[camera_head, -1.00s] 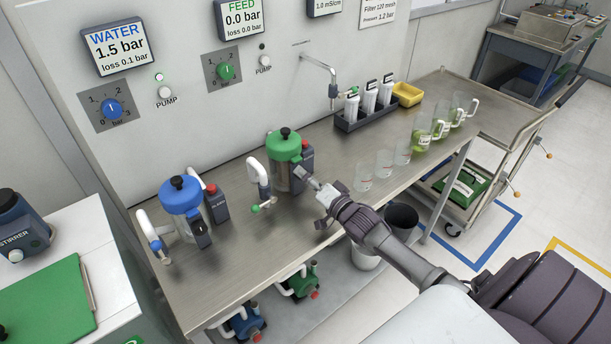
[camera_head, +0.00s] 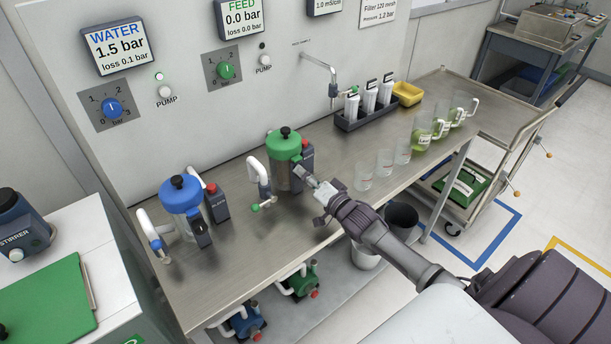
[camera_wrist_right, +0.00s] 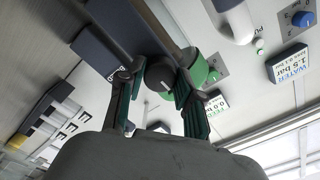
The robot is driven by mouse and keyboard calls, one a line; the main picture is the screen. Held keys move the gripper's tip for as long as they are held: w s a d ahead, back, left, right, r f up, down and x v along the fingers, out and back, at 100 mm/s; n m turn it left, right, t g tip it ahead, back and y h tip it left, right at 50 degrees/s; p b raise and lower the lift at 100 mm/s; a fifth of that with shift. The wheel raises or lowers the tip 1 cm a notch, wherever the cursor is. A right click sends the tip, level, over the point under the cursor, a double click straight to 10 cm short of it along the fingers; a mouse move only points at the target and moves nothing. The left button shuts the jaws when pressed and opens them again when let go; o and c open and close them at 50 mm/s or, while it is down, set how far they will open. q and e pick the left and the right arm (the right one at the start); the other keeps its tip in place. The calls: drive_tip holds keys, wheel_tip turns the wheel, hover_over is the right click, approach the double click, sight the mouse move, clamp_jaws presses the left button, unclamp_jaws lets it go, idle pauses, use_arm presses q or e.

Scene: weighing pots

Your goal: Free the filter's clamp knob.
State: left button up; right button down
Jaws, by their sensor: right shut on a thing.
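The filter with the green lid (camera_head: 284,146) stands upright on the steel bench beside a dark block. A black knob (camera_head: 286,133) tops its lid. My right gripper (camera_head: 305,177) is at the right front side of this filter. In the right wrist view, its fingers (camera_wrist_right: 160,95) are closed around a dark round clamp knob (camera_wrist_right: 158,75), next to the green lid (camera_wrist_right: 199,70). The knob's grip is mostly hidden in the head view. The blue-lidded filter (camera_head: 180,192) stands at the left. My left gripper is not in view.
A white curved handle (camera_head: 259,178) stands just left of the green filter. Glass beakers (camera_head: 363,177) stand to the right of my gripper. A black rack (camera_head: 365,117) and yellow tray (camera_head: 407,93) are at the back. The bench front centre (camera_head: 255,245) is clear.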

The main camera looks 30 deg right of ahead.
drive_tip(key=n, duration=0.4)
drive_tip(key=shift+p, duration=0.3)
drive_tip(key=n, duration=0.9)
drive_tip(key=shift+n, duration=2.3)
drive_tip(key=c, duration=0.8)
unclamp_jaws()
drive_tip(key=shift+o, duration=0.2)
